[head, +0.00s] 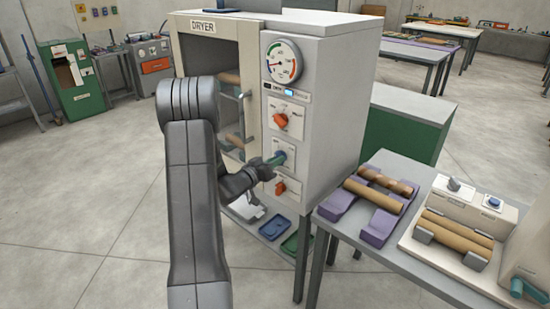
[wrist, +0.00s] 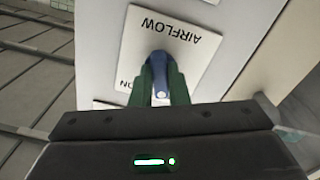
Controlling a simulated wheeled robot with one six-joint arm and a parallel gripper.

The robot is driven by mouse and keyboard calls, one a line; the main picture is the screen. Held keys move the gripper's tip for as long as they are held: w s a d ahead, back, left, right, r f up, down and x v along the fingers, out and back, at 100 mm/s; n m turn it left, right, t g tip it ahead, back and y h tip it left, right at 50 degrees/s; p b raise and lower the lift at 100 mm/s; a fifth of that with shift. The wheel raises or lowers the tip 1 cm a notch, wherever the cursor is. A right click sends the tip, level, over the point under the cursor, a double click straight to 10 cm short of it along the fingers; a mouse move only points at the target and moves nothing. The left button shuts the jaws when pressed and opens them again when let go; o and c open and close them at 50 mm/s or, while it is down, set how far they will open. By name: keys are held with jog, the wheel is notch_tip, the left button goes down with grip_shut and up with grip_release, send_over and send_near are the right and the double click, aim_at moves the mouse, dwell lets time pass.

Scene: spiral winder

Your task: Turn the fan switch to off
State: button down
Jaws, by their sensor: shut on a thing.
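The dryer (head: 330,90) is a white cabinet with a column of controls on its front. The middle control is a blue knob (head: 281,155) on a white plate, which the wrist view shows upside down with the label AIRFLOW (wrist: 172,34); I take it as the fan switch. My gripper (head: 270,161) reaches it from the left. In the wrist view its green fingers (wrist: 162,88) are shut on the blue knob (wrist: 158,66), one on each side. Letters reading "ON" show left of the fingers. The knob's lower part is hidden by the fingers and gripper body.
Orange knobs sit above (head: 281,120) and below (head: 280,187) the blue one, close to my gripper. A round gauge (head: 282,61) is at the top. The dryer's open chamber holds wooden rolls. A table (head: 348,228) with purple cradles (head: 379,233) stands at the right.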

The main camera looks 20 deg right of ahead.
jog(key=shift+n+p, duration=0.75)
jog(key=shift+n, duration=1.15)
jog(key=c, duration=1.4)
grip_release()
jog(key=b+v, duration=0.2)
jog(key=v, duration=1.2)
jog(key=shift+b, duration=0.3)
jog(key=shift+d, duration=0.15)
